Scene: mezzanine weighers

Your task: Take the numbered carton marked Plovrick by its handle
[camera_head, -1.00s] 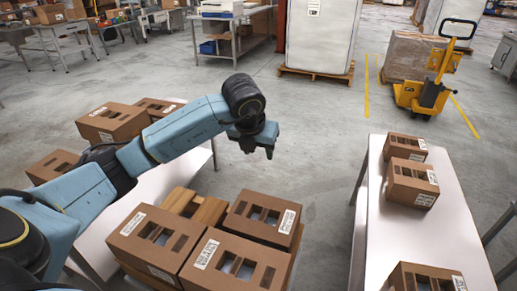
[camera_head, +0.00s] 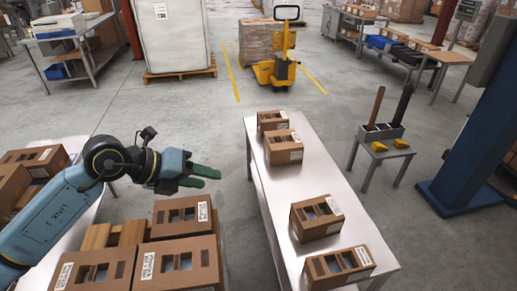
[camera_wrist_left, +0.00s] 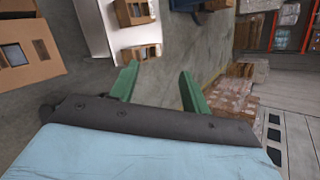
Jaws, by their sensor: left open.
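Brown cartons with cut-out slots and white labels stand on two tables and a pallet; the lettering is too small to read, so I cannot tell which is Plovrick. On the right-hand table (camera_head: 262,200) stand a far carton (camera_head: 272,121), one just nearer (camera_head: 284,147), a middle one (camera_head: 317,218) and a near one (camera_head: 338,267). My left gripper (camera_head: 212,178) is open and empty, above the floor left of that table, with green fingers pointing right. It also shows open in the left wrist view (camera_wrist_left: 158,76). My right gripper is not in view.
Several cartons (camera_head: 94,271) sit on a wooden pallet at the front left, others on the left table (camera_head: 88,205). A small stand (camera_head: 382,150) with yellow pieces is right of the table. A blue column (camera_head: 476,150) stands far right. Open floor lies behind the tables.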

